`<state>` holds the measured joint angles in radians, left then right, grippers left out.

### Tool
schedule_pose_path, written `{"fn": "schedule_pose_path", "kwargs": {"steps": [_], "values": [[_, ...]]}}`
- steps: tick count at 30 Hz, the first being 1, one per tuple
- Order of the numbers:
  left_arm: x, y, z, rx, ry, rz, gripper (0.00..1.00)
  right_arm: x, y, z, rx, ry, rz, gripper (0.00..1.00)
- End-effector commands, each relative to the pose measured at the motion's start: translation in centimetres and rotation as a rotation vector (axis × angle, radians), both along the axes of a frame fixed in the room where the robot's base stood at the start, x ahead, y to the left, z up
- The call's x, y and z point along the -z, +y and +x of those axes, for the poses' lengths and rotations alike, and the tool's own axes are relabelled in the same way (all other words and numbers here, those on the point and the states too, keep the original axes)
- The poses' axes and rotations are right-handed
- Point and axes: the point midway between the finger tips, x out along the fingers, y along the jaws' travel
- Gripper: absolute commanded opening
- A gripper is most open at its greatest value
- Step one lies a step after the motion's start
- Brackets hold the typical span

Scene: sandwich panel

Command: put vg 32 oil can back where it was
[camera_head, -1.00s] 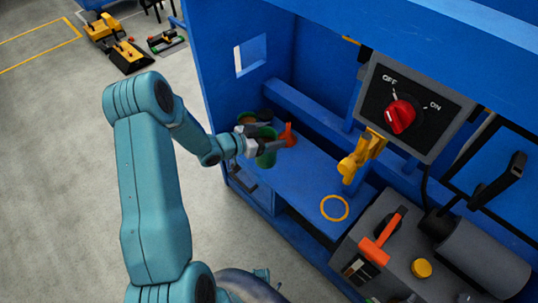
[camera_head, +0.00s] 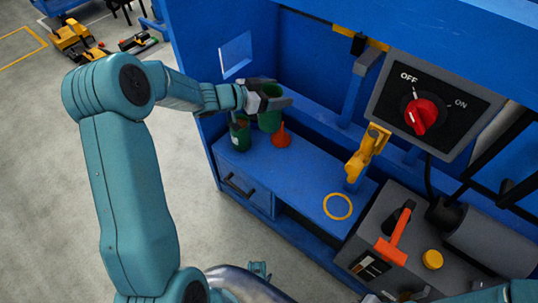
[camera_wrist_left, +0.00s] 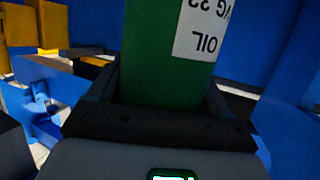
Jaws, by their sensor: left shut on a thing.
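My left gripper (camera_head: 272,101) is shut on a green can (camera_head: 270,120) and holds it above the blue bench top. A second green can (camera_head: 239,136) stands on the bench below and left of the held one. A yellow ring (camera_head: 337,206) is marked on the bench, with nothing on it. My right arm shows only at the bottom right corner; its fingers are not clear.
An orange funnel (camera_head: 281,138) stands just below the held can. A yellow tool (camera_head: 366,153) stands upright behind the ring. A grey machine with an orange-red handle (camera_head: 393,238) is at right, under the OFF/ON switch box (camera_head: 428,110). The bench front is clear.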

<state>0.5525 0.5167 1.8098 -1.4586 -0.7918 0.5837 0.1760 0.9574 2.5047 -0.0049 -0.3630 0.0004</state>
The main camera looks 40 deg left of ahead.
Motion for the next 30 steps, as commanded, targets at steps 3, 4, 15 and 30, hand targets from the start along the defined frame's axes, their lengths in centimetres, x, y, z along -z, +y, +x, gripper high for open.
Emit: {"fn": "schedule_pose_path", "kwargs": {"steps": [3,4,15,30], "values": [[3.3,-0.3,0.0,0.003,0.005,-0.004,0.00,1.5,0.0,0.0,0.000,0.000,0.000,0.00],[4.2,-0.3,0.0,0.002,0.005,-0.004,0.00,1.9,0.0,0.0,0.000,0.000,0.000,0.00],[13.8,0.0,0.0,0.001,0.002,-0.002,0.00,5.1,0.0,0.0,0.000,0.000,0.000,0.00],[19.6,0.3,0.1,0.000,0.001,-0.002,0.00,6.9,-0.1,0.1,0.005,-0.002,-0.001,0.00]]}}
